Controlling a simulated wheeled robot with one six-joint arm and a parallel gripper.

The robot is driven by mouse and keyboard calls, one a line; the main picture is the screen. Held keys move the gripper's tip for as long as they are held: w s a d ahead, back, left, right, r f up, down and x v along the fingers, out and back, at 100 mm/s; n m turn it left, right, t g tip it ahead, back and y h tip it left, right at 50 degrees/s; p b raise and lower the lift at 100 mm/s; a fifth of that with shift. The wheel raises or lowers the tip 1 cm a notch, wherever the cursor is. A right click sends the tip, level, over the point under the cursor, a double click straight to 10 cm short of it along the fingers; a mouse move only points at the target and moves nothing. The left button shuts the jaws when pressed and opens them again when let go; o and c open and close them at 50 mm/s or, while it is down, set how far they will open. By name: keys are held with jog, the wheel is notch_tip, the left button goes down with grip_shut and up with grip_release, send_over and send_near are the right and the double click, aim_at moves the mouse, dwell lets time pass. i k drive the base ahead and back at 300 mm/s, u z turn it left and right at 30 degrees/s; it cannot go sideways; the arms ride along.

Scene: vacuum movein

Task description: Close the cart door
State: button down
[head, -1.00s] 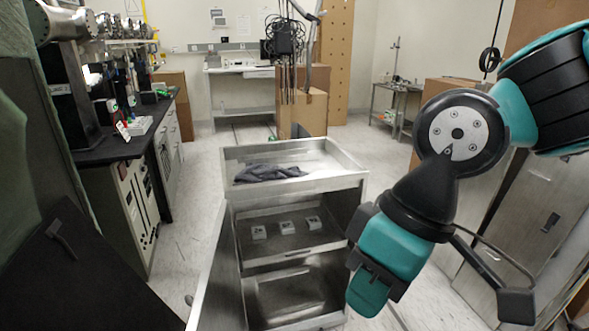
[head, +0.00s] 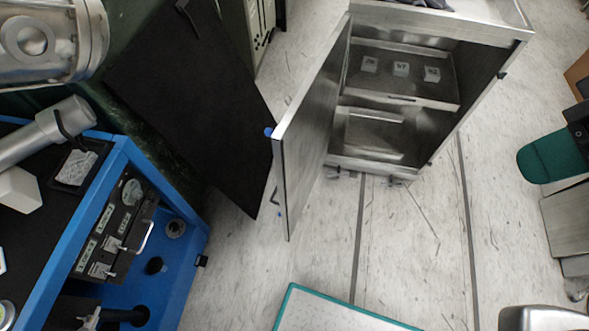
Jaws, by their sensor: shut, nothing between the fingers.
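The metal cart (head: 520,38) stands at the top right of the head view. Its door (head: 307,130) is open, swung out from the cart's left side toward me. The rest of the arm is outside the picture.
A black panel (head: 190,100) stands close left of the door. A blue-framed unit (head: 150,185) with instruments fills the lower left.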

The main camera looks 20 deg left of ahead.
aim_at(300, 141)
jog(key=z, duration=0.05)
jog(key=k, duration=0.3)
jog(key=u, duration=1.5)
jog(key=i, duration=0.5)
